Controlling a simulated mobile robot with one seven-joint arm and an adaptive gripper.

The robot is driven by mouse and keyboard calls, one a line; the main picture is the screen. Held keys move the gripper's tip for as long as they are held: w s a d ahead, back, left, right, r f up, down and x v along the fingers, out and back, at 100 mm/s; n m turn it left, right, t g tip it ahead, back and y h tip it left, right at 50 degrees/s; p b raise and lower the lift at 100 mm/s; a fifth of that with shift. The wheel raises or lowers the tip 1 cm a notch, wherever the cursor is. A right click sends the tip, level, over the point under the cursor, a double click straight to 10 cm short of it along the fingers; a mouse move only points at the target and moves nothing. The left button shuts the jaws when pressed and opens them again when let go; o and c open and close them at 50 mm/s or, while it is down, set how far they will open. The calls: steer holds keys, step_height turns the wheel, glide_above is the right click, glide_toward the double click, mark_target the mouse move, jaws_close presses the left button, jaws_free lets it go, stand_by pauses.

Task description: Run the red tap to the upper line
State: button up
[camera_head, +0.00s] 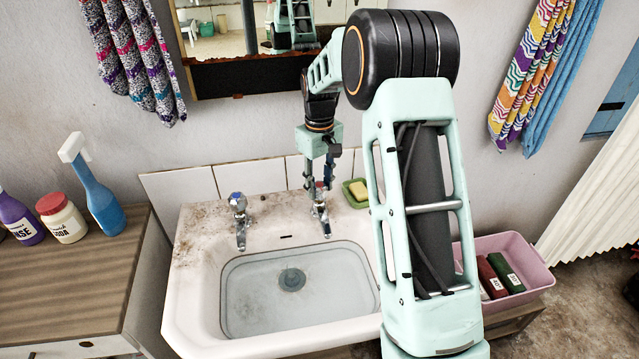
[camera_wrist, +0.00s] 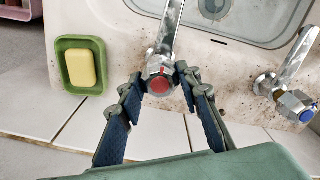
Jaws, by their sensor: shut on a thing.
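The red tap (camera_wrist: 160,84) has a chrome body and a red-capped knob, which shows in the wrist view. In the head view the red tap (camera_head: 320,210) stands at the right of the basin's back ledge. My gripper (camera_wrist: 160,77) is shut on its knob, one finger on each side; in the head view my gripper (camera_head: 318,184) reaches it from above. The white washbasin (camera_head: 200,300) has a dark line around its inside wall. Clear, bluish water seems to lie within that line, over the drain (camera_head: 291,280). I cannot tell a second line or any stream from the spout.
The blue tap (camera_head: 238,215) stands left of the red one. A green dish (camera_head: 347,190) with yellow soap (camera_head: 358,190) sits right of my gripper. A pink tub (camera_head: 515,245) stands at the right. Bottles, including a blue spray bottle (camera_head: 97,195), stand on the left cabinet.

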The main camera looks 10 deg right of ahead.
steer(key=shift+m, duration=0.5)
steer(key=o, duration=1.2)
steer(key=shift+c, duration=0.2)
step_height(320, 180, up, 12)
